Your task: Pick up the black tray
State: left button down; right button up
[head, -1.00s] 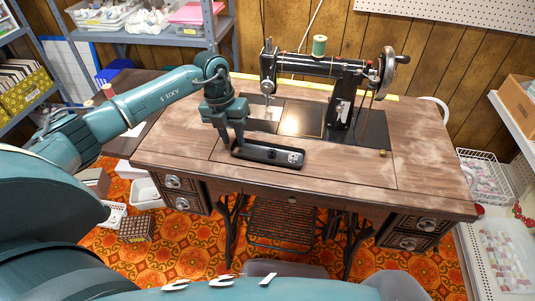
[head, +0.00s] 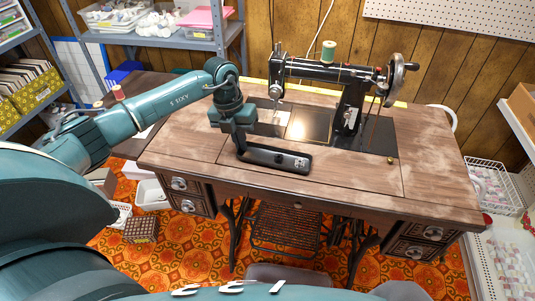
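The black tray (head: 280,159) is a long, shallow dish with rounded ends and small shiny items at its right end. It lies on the front left part of the wooden sewing table (head: 350,180). My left gripper (head: 239,146) points down at the tray's left end, with its fingertips at or very near the rim. The fingers overlap in this view, so I cannot tell their gap or whether they grip the rim. The tray appears to rest on the tabletop. My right gripper is out of view.
A black sewing machine (head: 350,100) with a green thread spool (head: 329,50) stands behind the tray, its handwheel at the right. A thread spool (head: 118,92) stands near my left forearm. The tabletop right of the tray is clear.

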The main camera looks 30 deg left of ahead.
pick_arm(q)
notch_tip(320, 180, up, 10)
jog(key=shift+p, duration=0.35)
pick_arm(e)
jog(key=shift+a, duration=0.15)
pick_arm(q)
jog(key=shift+f, duration=0.1)
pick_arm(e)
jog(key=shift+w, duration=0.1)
